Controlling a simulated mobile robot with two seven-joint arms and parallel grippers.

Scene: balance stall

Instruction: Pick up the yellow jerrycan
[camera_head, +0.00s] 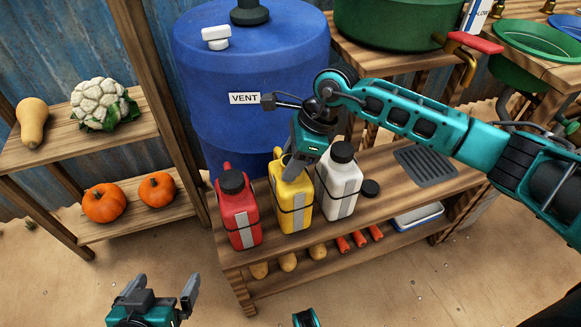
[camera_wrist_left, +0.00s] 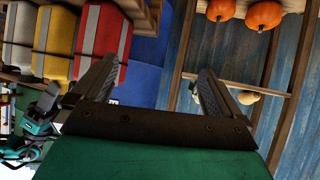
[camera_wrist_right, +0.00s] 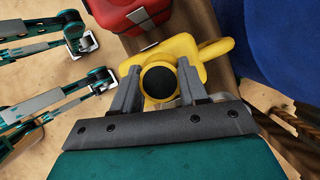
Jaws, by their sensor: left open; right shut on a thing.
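The yellow jerrycan (camera_head: 291,196) stands upright on the wooden bench between a red jerrycan (camera_head: 238,210) and a white jerrycan (camera_head: 338,183). My right gripper (camera_head: 292,165) comes down from above and is shut on the top of the yellow jerrycan. In the right wrist view, the yellow jerrycan (camera_wrist_right: 192,52) shows its dark cap between the two fingers. Whether its base touches the bench is hard to tell. My left gripper (camera_head: 160,298) is open and empty, low in front of the shelf. In the left wrist view, its fingers (camera_wrist_left: 152,80) are apart with nothing between them.
A blue barrel (camera_head: 245,75) labelled VENT stands behind the jerrycans. A shelf on the left holds pumpkins (camera_head: 104,203), a cauliflower (camera_head: 100,103) and a squash (camera_head: 32,122). A dark cap (camera_head: 370,188) and a grey slotted mat (camera_head: 426,165) lie on the bench to the right.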

